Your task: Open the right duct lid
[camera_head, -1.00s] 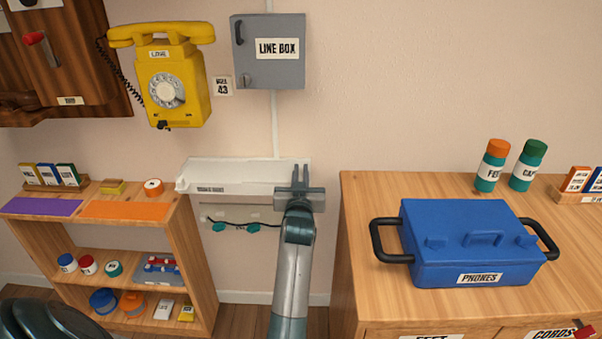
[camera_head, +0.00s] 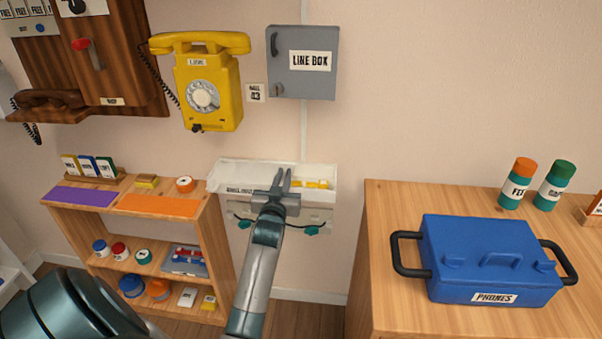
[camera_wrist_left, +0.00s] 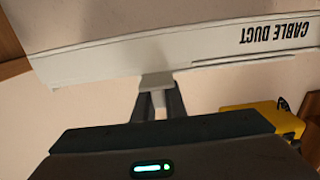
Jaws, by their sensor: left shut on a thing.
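The white cable duct (camera_head: 322,197) is on the wall below the line box, and its right part is uncovered, with a yellow thing (camera_head: 315,184) showing inside. My left gripper (camera_head: 281,178) is at the middle of the duct. In the left wrist view its fingers (camera_wrist_left: 160,101) are shut on a small pale tab (camera_wrist_left: 157,82) at the edge of the white lid (camera_wrist_left: 110,66). The words "CABLE DUCT" appear upside down there. The yellow thing (camera_wrist_left: 262,118) shows at the lower right in that view. My right gripper is not in view.
The yellow phone (camera_head: 208,95) and grey line box (camera_head: 302,75) hang above the duct. A wooden shelf (camera_head: 215,240) stands to the left. A cabinet (camera_head: 385,200) with a blue phones box (camera_head: 480,270) stands to the right. A dark cord (camera_head: 243,224) hangs under the duct.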

